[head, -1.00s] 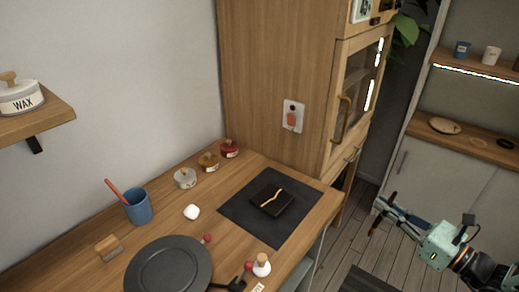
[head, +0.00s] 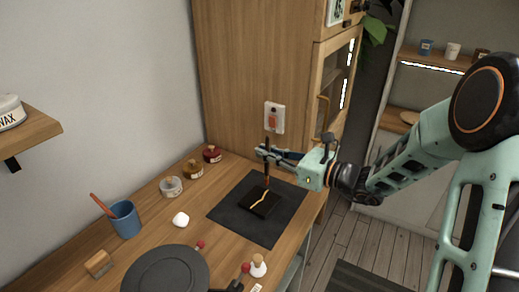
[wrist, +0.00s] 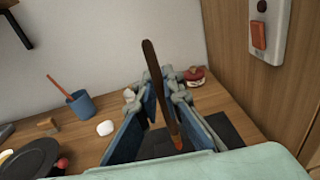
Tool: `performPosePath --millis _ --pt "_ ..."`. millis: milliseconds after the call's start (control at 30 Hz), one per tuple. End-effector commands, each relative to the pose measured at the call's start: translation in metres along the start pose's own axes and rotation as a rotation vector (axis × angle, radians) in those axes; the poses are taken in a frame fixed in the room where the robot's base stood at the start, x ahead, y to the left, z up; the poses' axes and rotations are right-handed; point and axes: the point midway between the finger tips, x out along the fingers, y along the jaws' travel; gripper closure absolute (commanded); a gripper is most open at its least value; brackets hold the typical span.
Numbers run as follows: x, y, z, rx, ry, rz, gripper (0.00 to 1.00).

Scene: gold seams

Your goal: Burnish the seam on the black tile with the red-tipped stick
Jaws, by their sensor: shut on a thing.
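The black tile (head: 259,208) lies on a dark mat (head: 236,218), with a gold seam (head: 257,201) running across it. My gripper (head: 268,154) is above the tile and shut on a thin dark brown stick (head: 267,146). The stick stands near upright, its reddish-orange tip pointing down just over the tile's far part; I cannot tell if it touches. In the wrist view the stick (wrist: 158,85) runs between the blue fingers (wrist: 160,118), with its orange-red tip (wrist: 178,143) low. The tile is not clear there, hidden by my gripper.
A blue cup (head: 125,219) with an orange-red stick, a white lump (head: 181,219), a wooden block (head: 98,263) and a dark round plate (head: 165,272) are to the left. A white-and-wood knob (head: 258,266) is in front. A tall cabinet (head: 245,70) rises behind.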

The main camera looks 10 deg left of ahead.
Motion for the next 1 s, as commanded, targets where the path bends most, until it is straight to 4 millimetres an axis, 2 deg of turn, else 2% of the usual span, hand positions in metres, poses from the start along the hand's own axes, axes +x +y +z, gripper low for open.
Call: performPosePath --millis 100,233,700,1000 --pt "0.012 0.007 0.007 -0.006 -0.002 0.011 1.00" --pt "0.016 0.009 0.006 -0.007 -0.003 0.014 1.00" --pt "0.019 0.009 -0.034 -0.007 -0.003 0.014 1.00" --pt "0.019 0.009 -0.035 -0.007 -0.003 0.014 1.00"
